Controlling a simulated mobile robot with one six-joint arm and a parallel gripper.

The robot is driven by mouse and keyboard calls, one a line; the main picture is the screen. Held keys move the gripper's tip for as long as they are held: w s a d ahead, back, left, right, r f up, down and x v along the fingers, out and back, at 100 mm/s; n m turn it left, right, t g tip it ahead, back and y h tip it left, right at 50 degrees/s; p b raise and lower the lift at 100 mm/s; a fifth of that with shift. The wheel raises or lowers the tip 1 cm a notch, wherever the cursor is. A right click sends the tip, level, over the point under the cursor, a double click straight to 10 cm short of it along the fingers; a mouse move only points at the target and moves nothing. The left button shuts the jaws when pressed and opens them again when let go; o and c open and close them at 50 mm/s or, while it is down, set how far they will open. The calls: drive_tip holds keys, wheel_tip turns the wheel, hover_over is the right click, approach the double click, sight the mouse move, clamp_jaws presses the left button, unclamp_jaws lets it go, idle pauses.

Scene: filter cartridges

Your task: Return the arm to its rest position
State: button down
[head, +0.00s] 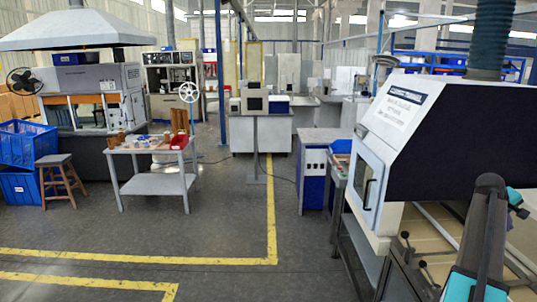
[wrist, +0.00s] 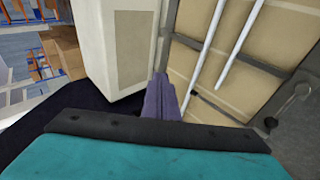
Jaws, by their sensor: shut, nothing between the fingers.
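My gripper (wrist: 161,92) shows in the wrist view as purple fingers close together, shut and empty, beyond a dark bar and a teal part of my own arm. The fingers appear in front of a pale upright panel and a beige panelled surface, and I see no contact with either. In the head view my teal and dark arm stands at the lower right, in front of the white machine (head: 400,130). I cannot make out the fingers there. No filter cartridge can be clearly made out in either view.
Light rods (wrist: 208,52) cross the beige surface in the wrist view. In the head view a grey table (head: 150,183) with small items and a red bin (head: 183,182) stands at the left, near a stool (head: 59,162). The floor between yellow lines (head: 150,257) is clear.

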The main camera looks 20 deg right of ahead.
drive_tip(key=w+a+f+t+y, duration=0.1)
drive_tip(key=w+a+f, duration=0.55)
drive_tip(key=a, duration=0.35)
drive_tip(key=w+a+f+n+y, duration=0.1)
drive_tip(key=w+a+f+y, duration=0.1)
drive_tip(key=w+a+f, duration=0.65)
drive_tip(key=w+a+f+t+y, duration=0.15)
drive_tip(key=a+f, duration=0.35)
drive_tip(key=a, duration=0.7)
drive_tip(key=s+a+f+g+y, duration=0.1)
drive_tip(key=a+f, duration=0.4)
drive_tip(key=a, duration=0.7)
drive_tip(key=s+a+f+y, duration=0.1)
drive_tip(key=a+f, duration=0.5)
drive_tip(key=a, duration=0.6)
drive_tip(key=a+f+g+y, duration=0.15)
drive_tip(key=a+f, duration=0.35)
drive_tip(key=a, duration=0.7)
drive_tip(key=s+a+f+n+y, duration=0.1)
drive_tip(key=s+a+f, duration=0.1)
drive_tip(key=s+a, duration=0.3)
drive_tip(key=s+a+f, duration=0.2)
drive_tip(key=a+f, duration=0.1)
drive_tip(key=a, duration=0.4)
drive_tip(key=s+f+g+b, duration=0.6)
drive_tip(key=s+f+b, duration=0.5)
drive_tip(key=s+f, duration=1.5)
wheel_tip(320, 180, down, 3)
drive_tip(key=shift+r, duration=0.1)
